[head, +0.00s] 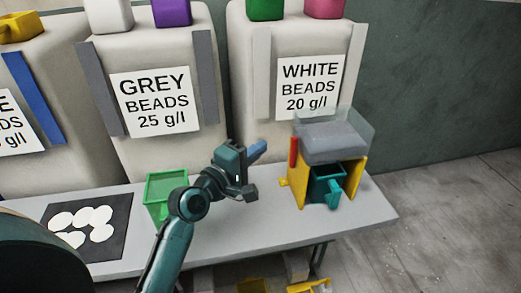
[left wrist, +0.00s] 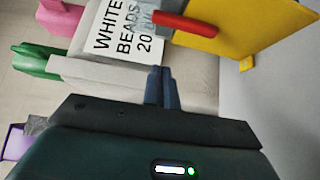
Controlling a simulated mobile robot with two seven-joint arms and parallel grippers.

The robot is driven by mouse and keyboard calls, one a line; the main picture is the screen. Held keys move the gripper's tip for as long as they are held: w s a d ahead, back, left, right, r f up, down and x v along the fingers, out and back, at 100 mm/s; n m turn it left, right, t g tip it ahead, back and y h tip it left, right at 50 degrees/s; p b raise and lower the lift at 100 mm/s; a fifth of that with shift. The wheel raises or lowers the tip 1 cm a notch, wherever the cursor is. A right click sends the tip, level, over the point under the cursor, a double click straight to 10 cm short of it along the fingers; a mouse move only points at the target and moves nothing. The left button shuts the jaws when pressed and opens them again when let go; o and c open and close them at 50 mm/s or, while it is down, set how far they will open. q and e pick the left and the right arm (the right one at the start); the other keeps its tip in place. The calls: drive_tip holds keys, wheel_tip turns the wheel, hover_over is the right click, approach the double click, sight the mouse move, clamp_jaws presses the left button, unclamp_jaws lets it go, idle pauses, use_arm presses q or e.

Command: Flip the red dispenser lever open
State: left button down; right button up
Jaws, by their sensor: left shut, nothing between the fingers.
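The red lever (head: 293,152) stands upright on the left side of the dispenser, beside its yellow side panel (head: 298,185). In the left wrist view the lever (left wrist: 186,25) lies across the top, in front of the yellow panel (left wrist: 240,28). The dispenser has a grey top (head: 332,143) and a teal cup (head: 327,186) inside. My left gripper (head: 262,147) is shut and empty, left of the lever and apart from it. Its blue fingertips (left wrist: 160,72) point toward the lever side in the left wrist view. My right gripper is not in view.
A green container (head: 164,188) and a dark mat with white discs (head: 100,215) are on the grey table (head: 225,235). Large containers labelled grey beads (head: 155,60) and white beads (head: 300,45) stand behind. The table's right end is clear.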

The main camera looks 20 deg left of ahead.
sight(293, 153)
use_arm(q)
drive_tip(key=w+d+p, duration=0.1)
drive_tip(key=w+d, duration=0.3)
drive_tip(key=shift+w+d+r+p, duration=0.1)
drive_tip(key=shift+w+p, duration=0.25)
drive_tip(key=shift+s+d, duration=0.15)
drive_tip(key=shift+s, duration=0.15)
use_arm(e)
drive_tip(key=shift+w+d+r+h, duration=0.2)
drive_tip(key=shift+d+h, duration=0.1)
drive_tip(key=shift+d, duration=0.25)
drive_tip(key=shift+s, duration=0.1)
